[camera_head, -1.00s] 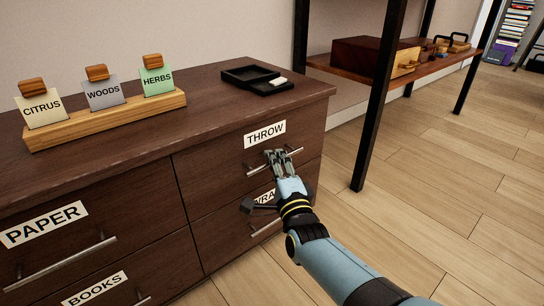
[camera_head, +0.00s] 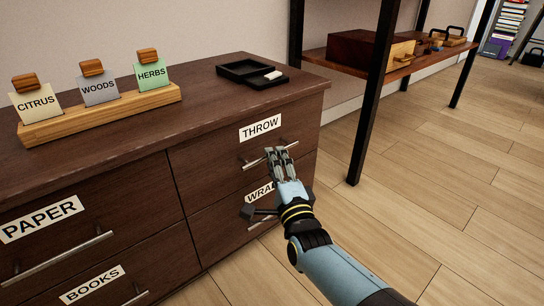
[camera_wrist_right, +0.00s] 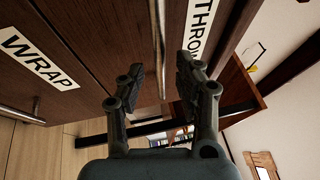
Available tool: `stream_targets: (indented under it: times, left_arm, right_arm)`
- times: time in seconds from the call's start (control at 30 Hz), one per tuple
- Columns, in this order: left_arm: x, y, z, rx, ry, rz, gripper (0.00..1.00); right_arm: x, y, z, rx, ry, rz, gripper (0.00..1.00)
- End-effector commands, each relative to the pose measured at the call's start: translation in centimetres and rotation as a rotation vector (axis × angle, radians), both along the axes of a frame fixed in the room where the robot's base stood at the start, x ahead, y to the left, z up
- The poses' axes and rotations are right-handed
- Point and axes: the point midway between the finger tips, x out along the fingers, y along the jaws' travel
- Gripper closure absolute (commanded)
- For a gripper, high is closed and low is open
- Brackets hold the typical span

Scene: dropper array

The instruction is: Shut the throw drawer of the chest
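The throw drawer's label (camera_head: 260,128) is at the upper right of the dark wooden chest in the head view. Its front looks about level with the chest face. Its bar handle (camera_head: 252,163) is partly hidden by my right gripper (camera_head: 278,150), which is at the handle's right part. In the right wrist view the two fingers of my right gripper (camera_wrist_right: 160,76) are apart, with the handle (camera_wrist_right: 158,38) running between their tips. I cannot tell whether they touch it. The throw label (camera_wrist_right: 200,30) also shows there. My left gripper is not in view.
The wrap drawer (camera_head: 215,232) is below and the paper drawer (camera_head: 100,215) is to the left. A wooden holder (camera_head: 110,118) with labelled cards and a black tray (camera_head: 240,72) stand on top. A black-legged shelf (camera_head: 372,90) is on the right. The floor there is clear.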

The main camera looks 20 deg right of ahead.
Motion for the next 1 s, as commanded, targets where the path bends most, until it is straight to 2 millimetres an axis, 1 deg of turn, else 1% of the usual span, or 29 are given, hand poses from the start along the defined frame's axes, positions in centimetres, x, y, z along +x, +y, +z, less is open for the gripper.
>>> stream_targets:
  times: [0.03, 0.2, 0.3, 0.4, 0.5, 0.6, 1.0]
  left_arm:
    - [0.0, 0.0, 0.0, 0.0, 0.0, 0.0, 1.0]
    - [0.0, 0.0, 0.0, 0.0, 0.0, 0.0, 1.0]
    - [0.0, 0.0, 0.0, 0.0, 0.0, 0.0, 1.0]
    - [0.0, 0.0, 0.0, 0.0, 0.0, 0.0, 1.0]
    - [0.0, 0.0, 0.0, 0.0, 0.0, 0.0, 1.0]
    - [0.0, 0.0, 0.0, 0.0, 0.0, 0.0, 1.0]
    - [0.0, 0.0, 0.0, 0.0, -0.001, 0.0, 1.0]
  right_arm:
    - [-1.3, 0.1, -0.4, 0.0, 0.003, 0.0, 0.66]
    - [-5.1, 0.3, -1.1, 0.002, 0.004, 0.0, 0.66]
    - [-7.0, 0.4, -1.4, 0.001, 0.005, 0.001, 0.66]
    - [-8.3, 0.4, -1.6, 0.002, 0.003, 0.001, 0.66]
    - [-9.1, 0.5, -1.8, 0.002, 0.003, 0.001, 0.66]
    - [-9.4, 0.5, -1.8, 0.002, 0.002, 0.001, 0.66]
    - [-9.4, 0.5, -1.8, 0.002, 0.002, 0.001, 0.66]
